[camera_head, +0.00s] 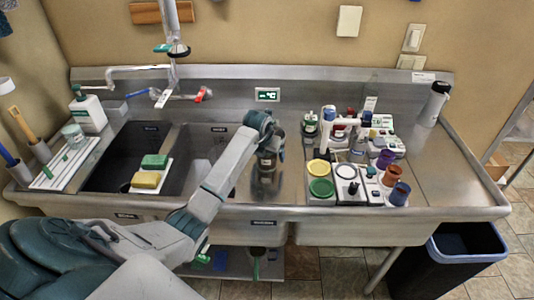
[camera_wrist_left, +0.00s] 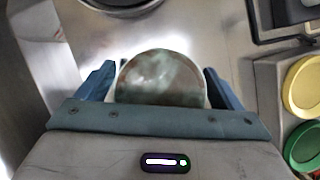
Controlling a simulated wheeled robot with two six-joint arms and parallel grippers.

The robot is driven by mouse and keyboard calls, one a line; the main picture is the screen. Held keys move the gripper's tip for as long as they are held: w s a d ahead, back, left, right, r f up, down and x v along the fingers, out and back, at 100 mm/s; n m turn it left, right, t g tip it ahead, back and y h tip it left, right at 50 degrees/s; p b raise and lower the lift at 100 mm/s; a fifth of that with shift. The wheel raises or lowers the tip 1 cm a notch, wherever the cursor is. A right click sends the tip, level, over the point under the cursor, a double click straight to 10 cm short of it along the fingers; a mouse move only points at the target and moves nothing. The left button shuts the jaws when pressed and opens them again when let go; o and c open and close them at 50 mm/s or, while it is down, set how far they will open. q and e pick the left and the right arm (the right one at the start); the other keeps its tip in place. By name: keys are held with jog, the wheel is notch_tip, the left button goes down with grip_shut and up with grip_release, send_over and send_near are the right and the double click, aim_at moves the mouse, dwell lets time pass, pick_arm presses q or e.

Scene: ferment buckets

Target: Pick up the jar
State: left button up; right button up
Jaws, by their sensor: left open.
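A jar with a round, mottled grey-green top (camera_wrist_left: 160,75) stands on the steel counter, seen from above in the left wrist view. In the left wrist view the gripper (camera_wrist_left: 162,84) is open, with one blue finger on each side of the jar's top. I cannot tell whether the fingers touch it. My right gripper is not in view.
Close right stand a yellow disc (camera_head: 318,169), a green disc (camera_head: 321,188) and several coloured cups. A dark bin (camera_head: 455,250) stands on the floor at right.

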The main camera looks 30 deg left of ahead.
pick_arm(q)
jog(key=c, duration=1.1)
jog(key=shift+r, duration=0.1)
